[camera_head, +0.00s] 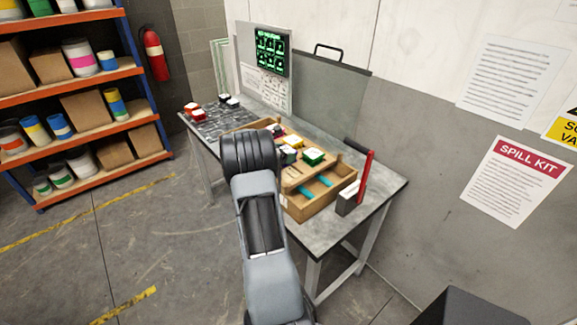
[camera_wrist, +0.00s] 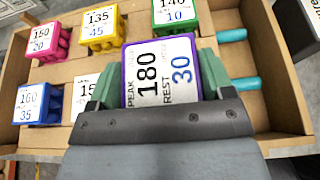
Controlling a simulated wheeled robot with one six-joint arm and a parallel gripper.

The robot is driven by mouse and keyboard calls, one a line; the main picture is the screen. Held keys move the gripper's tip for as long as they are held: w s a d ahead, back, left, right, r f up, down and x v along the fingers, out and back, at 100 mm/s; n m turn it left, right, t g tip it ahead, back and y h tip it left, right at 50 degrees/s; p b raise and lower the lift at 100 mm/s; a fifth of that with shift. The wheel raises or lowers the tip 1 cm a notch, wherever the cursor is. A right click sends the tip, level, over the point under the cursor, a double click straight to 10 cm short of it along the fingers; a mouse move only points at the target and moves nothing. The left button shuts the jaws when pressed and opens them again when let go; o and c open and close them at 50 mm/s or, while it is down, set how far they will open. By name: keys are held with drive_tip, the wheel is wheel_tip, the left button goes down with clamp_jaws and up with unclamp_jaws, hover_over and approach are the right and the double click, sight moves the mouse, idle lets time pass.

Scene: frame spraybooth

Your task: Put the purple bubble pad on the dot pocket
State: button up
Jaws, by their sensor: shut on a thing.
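The purple bubble pad (camera_wrist: 160,68) has a white label reading PEAK 180, REST 30, and fills the middle of the wrist view. My gripper (camera_wrist: 157,77) is shut on it, one green finger on each side. The pad is over or in the wooden tray (camera_wrist: 262,62); I cannot tell if it is clear of the tray. In the head view my arm hides the gripper and the purple pad. A dark marked board (camera_head: 222,119) lies at the far left of the table; I cannot make out a dot pocket on it.
Pink (camera_wrist: 43,40), yellow (camera_wrist: 102,27), green (camera_wrist: 175,17) and blue (camera_wrist: 39,103) pads and a partly hidden pad surround the held one. Teal rods (camera_wrist: 232,35) lie in the right compartment. A red-handled tool (camera_head: 366,176) stands right of the tray (camera_head: 318,203).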

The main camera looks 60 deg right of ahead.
sight(289, 175)
drive_tip(key=shift+s+f, duration=0.9)
drive_tip(key=shift+f, duration=0.15)
drive_tip(key=f, duration=0.1)
drive_tip(key=f+p, duration=0.1)
drive_tip(key=f, duration=0.1)
drive_tip(key=shift+s+p, duration=0.2)
drive_tip(key=shift+p, duration=0.1)
drive_tip(key=shift+a+f, duration=0.1)
drive_tip(key=shift+f, duration=0.1)
drive_tip(key=shift+f, duration=0.1)
drive_tip(key=shift+f, duration=0.15)
drive_tip(key=o, duration=0.9)
drive_tip(key=shift+r, duration=0.2)
